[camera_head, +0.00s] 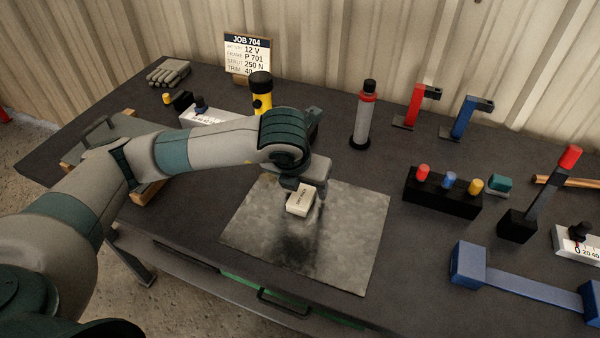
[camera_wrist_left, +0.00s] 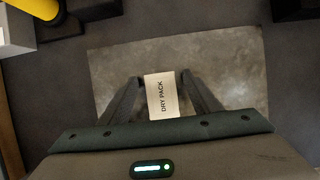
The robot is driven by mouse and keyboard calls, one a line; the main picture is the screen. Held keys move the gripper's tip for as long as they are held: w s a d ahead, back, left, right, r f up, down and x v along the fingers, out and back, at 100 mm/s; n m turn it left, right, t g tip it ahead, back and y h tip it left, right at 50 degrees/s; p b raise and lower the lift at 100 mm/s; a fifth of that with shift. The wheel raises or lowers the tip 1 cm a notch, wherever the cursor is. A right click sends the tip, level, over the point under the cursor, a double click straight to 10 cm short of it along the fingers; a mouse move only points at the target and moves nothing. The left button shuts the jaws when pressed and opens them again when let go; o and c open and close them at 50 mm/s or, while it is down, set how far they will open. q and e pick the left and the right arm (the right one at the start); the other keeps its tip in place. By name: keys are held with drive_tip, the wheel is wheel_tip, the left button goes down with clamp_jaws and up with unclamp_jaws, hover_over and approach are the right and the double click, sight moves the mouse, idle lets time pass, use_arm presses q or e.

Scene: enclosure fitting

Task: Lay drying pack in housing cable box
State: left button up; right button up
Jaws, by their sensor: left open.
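The drying pack (camera_head: 300,201) is a small cream block; in the left wrist view (camera_wrist_left: 162,96) it reads DRY PACK. It is over the grey metal sheet; I cannot tell whether it touches it. My left gripper (camera_head: 308,189) points down at it. In the left wrist view my left gripper (camera_wrist_left: 161,80) is open, one finger on each side of the pack, with narrow gaps showing. A grey housing (camera_head: 128,124) on wooden blocks stands at the left, partly behind my left arm. I cannot make out its cable box. My right gripper is out of view.
The grey metal sheet (camera_head: 350,225) is otherwise bare. A job sign (camera_head: 248,55) stands at the back. The bench's front edge lies below the sheet.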

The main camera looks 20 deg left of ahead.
sight(301, 198)
use_arm(q)
drive_tip(key=shift+b+v, duration=0.35)
drive_tip(key=shift+v, duration=0.45)
drive_tip(key=b+v, duration=0.1)
drive_tip(key=v, duration=0.3)
drive_tip(key=shift+r, duration=0.15)
drive_tip(key=v, duration=0.6)
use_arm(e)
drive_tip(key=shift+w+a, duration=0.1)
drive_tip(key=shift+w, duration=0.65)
use_arm(q)
drive_tip(key=shift+r, duration=0.1)
